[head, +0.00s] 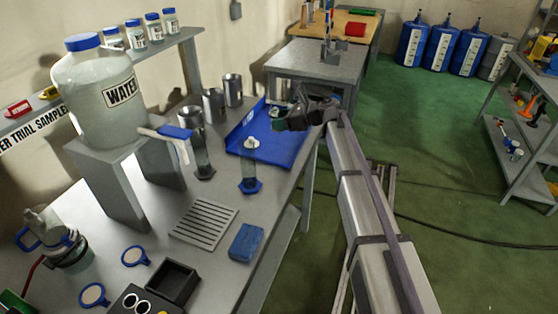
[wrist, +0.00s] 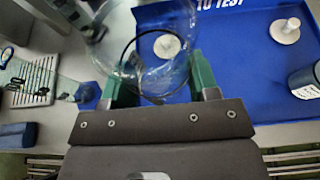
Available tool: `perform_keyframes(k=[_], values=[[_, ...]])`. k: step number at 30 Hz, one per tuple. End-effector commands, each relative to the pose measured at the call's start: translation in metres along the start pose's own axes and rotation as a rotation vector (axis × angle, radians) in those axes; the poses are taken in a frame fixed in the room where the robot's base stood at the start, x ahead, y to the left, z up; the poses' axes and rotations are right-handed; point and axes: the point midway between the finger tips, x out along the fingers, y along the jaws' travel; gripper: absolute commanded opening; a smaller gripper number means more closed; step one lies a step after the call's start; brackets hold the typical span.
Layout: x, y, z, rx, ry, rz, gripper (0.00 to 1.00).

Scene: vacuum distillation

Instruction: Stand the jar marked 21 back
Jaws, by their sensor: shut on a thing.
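My gripper (wrist: 162,92) has its two green fingers shut on a clear, round glass jar (wrist: 120,45). No number can be read on it, so I cannot tell whether it is jar 21. The blue tray (wrist: 235,65) marked "TO TEST" lies below and beyond it. In the head view my gripper (head: 300,112) is over the far right part of the blue tray (head: 246,130), and the arm hides much of what it holds. Several small labelled jars with blue lids (head: 153,25) stand on the raised shelf; their numbers are too small to read.
A large water jug (head: 95,80) stands on a grey stand. Two measuring cylinders (head: 202,160) (head: 249,172), metal beakers (head: 213,105), a slotted rack (head: 203,222) and a blue sponge (head: 246,242) are on the bench.

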Motion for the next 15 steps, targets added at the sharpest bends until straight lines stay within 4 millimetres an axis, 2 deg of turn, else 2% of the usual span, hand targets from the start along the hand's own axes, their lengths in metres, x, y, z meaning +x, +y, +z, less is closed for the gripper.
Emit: perform_keyframes(k=[2,4,10,12,15], values=[[0.0,0.0,-0.001,0.002,0.0,-0.002,0.25],[0.004,0.0,-0.01,0.001,0.0,-0.001,0.25],[0.023,0.0,-0.056,0.001,0.0,0.0,0.25],[0.025,0.001,-0.062,0.0,0.0,0.0,0.25],[0.024,0.001,-0.059,0.0,0.0,0.0,0.25]])
